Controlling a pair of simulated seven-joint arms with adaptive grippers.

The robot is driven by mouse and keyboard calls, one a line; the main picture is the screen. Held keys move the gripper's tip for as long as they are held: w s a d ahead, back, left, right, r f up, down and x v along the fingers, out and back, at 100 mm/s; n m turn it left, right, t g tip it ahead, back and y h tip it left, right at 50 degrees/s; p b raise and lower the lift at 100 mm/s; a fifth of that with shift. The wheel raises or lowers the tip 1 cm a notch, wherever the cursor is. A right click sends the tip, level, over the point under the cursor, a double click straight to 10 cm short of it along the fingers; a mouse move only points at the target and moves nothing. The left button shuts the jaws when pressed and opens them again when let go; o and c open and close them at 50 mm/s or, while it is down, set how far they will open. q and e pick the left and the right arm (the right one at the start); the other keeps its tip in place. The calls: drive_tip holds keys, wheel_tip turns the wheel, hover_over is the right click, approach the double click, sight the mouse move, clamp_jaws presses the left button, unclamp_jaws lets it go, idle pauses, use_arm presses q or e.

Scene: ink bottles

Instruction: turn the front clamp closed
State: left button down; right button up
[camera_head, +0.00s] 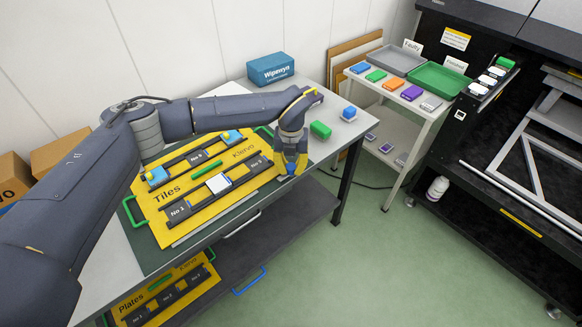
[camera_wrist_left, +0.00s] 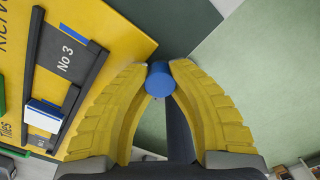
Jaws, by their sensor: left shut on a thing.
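My left gripper (camera_head: 287,174) has yellow fingers and points down at the front right corner of the yellow Tiles board (camera_head: 150,205). In the left wrist view the left gripper (camera_wrist_left: 160,70) is shut on a blue round knob (camera_wrist_left: 160,80), which looks like the handle of the front clamp. The rest of the clamp is hidden by the fingers, and I cannot tell how far it is turned. The board's front dark rail (camera_head: 179,211) shows beside it, and its No 3 end (camera_wrist_left: 65,58) lies left of the fingers. My right gripper is not in view.
A white tile (camera_head: 218,183) sits in the front rail. Blue-topped tiles (camera_head: 232,136) sit in the back rail. A green block (camera_head: 320,130), a blue-and-white block (camera_head: 349,113) and a blue box (camera_head: 270,68) stand on the table. A white cart (camera_head: 447,112) stands to the right.

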use_arm(q)
drive_tip(key=shift+m, duration=0.3)
drive_tip(key=m, duration=0.8)
drive_tip(key=shift+m, duration=0.3)
drive_tip(key=m, duration=0.4)
drive_tip(key=shift+a+f, duration=0.1)
drive_tip(key=shift+m, duration=2.2)
drive_tip(key=c, duration=1.1)
unclamp_jaws()
drive_tip(key=shift+o, duration=0.2)
